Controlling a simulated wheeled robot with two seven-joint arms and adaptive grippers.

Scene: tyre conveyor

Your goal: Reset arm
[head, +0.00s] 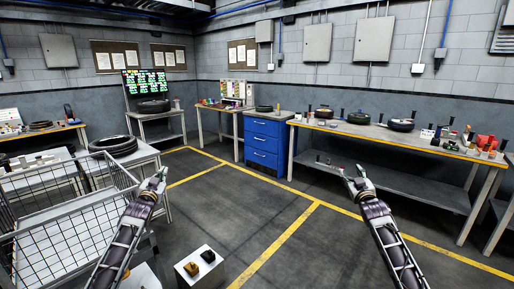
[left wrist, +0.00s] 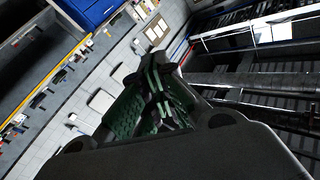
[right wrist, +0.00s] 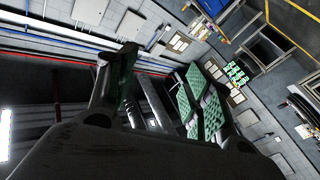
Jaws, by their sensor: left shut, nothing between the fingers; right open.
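My left gripper (head: 160,174) is raised in the left half of the head view, beside the wire cart. Its green-padded fingers are closed together with nothing between them in the left wrist view (left wrist: 158,85). My right gripper (head: 354,174) is raised in the right half of the head view, over the floor in front of the long workbench. Its fingers stand wide apart and empty in the right wrist view (right wrist: 155,95). Both arms reach forward from the bottom of the head view, and neither gripper appears to touch anything.
A wire cart (head: 62,222) stands at the left, near a table with a tyre (head: 113,145). A small white stand (head: 203,268) holds a yellow and a black piece. A blue drawer cabinet (head: 262,141) and a long workbench (head: 390,135) line the back. The middle floor is clear.

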